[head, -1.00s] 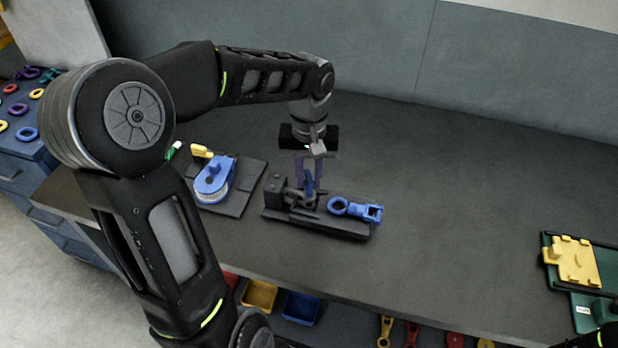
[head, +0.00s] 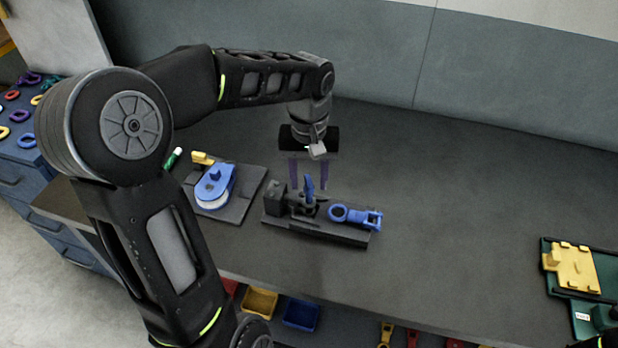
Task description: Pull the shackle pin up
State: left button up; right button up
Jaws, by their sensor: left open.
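The shackle pin (head: 309,187) is a small blue upright piece on the dark fixture (head: 340,234) near the middle of the bench. A blue shackle-like part (head: 356,215) with a ring lies at the fixture's right end. My left gripper (head: 308,184) points down over the pin. Its two purple fingers are apart, one on each side of the pin's top, with visible gaps in this view. The pin's lower end is hidden among the dark fixture parts. My right gripper does not show clearly; only a dark piece is at the lower right corner.
A blue pulley block (head: 215,187) sits on a dark plate to the left, with a yellow piece (head: 202,158) behind it. A yellow part (head: 573,268) lies on a green base at far right. Bare bench lies between. Bins hang below the front edge.

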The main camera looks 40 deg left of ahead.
pick_arm(q)
notch_tip(320, 180, up, 7)
jog(key=shift+r+b, duration=0.15)
jog(key=shift+b, duration=0.3)
dwell(0.4)
